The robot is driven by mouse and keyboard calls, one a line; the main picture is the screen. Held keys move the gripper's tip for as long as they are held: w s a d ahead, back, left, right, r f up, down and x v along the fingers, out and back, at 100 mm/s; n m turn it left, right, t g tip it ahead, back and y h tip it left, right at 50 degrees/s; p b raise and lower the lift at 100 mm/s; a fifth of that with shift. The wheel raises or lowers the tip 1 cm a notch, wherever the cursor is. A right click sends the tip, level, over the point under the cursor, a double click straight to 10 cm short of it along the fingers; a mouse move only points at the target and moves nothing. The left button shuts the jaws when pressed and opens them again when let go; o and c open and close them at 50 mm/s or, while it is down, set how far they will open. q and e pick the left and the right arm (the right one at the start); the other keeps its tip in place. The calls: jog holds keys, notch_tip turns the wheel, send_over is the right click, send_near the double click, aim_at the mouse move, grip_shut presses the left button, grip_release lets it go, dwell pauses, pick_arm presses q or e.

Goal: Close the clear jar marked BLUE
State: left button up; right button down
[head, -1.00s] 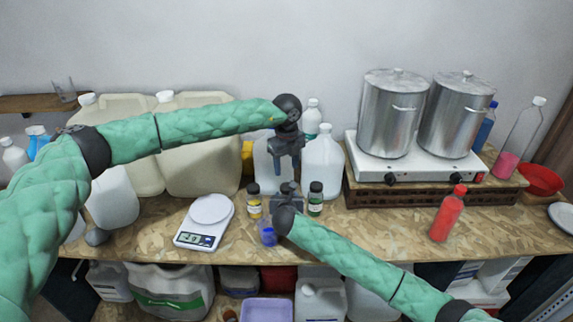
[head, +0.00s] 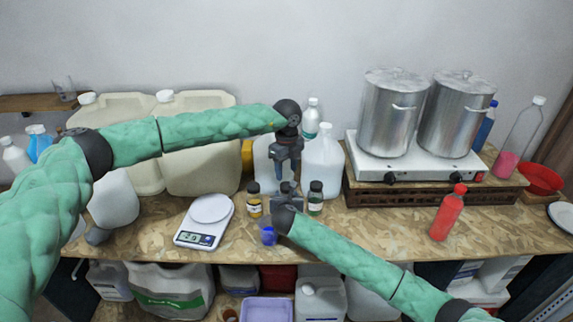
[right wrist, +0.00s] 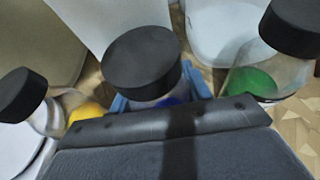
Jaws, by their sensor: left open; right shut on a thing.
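The clear jar with blue content (right wrist: 166,102) wears a black lid (right wrist: 142,62) in the right wrist view. Whether the lid is fully tight I cannot tell. In the head view only its black lid (head: 286,187) shows; my right gripper (head: 286,201) hides the rest. The right gripper is shut around the jar, with its blue fingers beside it in the right wrist view (right wrist: 160,104). The jar stands between the yellow and green jars. My left gripper (head: 287,178) is open, pointing down just above the lid, apart from it as far as I can see. No label is readable.
A yellow jar (head: 254,204) and a green jar (head: 315,200), both black-lidded, stand close on either side. A white scale (head: 207,219) is left; white jugs (head: 322,163) stand behind. The table's right front holds a red bottle (head: 447,214).

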aim_at(287, 185)
pick_arm(q)
notch_tip(287, 185, down, 6)
jog(key=shift+f, duration=0.1)
dwell(0.4)
jog(key=c, duration=0.8)
jog(key=m, duration=0.3)
jog(key=shift+c, duration=0.2)
jog(key=m, duration=0.8)
jog(key=shift+m, duration=0.4)
jog(key=m, duration=0.4)
